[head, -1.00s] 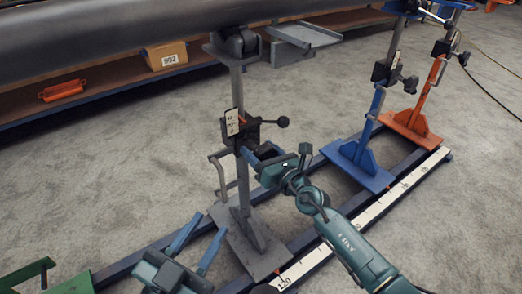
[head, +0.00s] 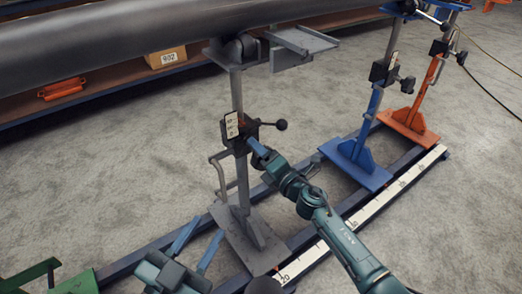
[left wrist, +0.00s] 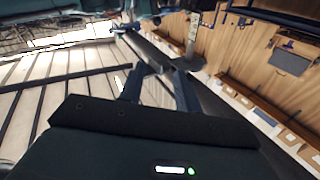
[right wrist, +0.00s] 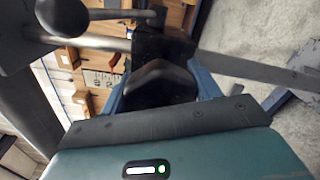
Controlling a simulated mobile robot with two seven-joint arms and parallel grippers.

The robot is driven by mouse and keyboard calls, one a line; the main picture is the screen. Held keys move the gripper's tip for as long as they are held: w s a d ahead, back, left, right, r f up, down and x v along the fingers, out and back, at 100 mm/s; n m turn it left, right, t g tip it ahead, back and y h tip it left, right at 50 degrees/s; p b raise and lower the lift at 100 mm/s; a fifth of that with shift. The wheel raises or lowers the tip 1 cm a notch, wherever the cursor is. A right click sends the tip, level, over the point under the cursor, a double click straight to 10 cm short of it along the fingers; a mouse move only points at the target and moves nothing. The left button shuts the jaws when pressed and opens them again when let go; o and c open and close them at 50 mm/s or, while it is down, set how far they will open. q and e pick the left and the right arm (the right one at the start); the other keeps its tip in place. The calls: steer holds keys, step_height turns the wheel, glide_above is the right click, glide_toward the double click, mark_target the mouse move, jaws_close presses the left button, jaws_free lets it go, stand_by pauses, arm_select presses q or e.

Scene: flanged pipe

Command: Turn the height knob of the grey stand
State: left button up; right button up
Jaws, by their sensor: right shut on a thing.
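The grey stand (head: 237,95) rises from a flat base plate on the rail, with a roller head under the pipe. Its dark clamp block carries a white scale plate (head: 231,125) and a black ball-ended lever (head: 281,125). My right gripper (head: 257,149) is at the front of this block. In the right wrist view its blue fingers are shut on the dark height knob (right wrist: 160,84), one on each side. In the head view the gripper and block mostly hide the knob. My left gripper (head: 197,244) is open and empty, low and left of the stand's base.
The large grey pipe (head: 150,35) lies across the top. A blue stand (head: 368,125) and an orange stand (head: 423,95) stand right on the same rail. A green part (head: 75,282) is at lower left. A shelf with a box (head: 166,57) is behind. Floor is clear between.

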arm_select(q)
steer(key=shift+a+n+g+y+p, duration=0.7)
steer(key=shift+n+g+y+p, duration=0.3)
steer(key=shift+p, duration=0.75)
arm_select(e)
steer(key=shift+f+m, duration=0.2)
steer(key=shift+m, duration=4.4)
arm_select(q)
steer(key=shift+f, duration=0.1)
arm_select(e)
steer(key=o, duration=1)
steer(key=shift+s+d, duration=0.2)
steer(key=shift+s, duration=0.05)
arm_select(q)
steer(key=g+p, duration=0.1)
steer(key=s+r+g+y+p, duration=0.1)
steer(key=p, duration=0.1)
steer(key=shift+s+a+r+n, duration=0.1)
steer(key=shift+a+n, duration=0.3)
arm_select(e)
steer(key=v, duration=1.2)
steer(key=shift+s+d, duration=0.15)
steer(key=shift+s, duration=0.1)
steer(key=shift+c, duration=0.4)
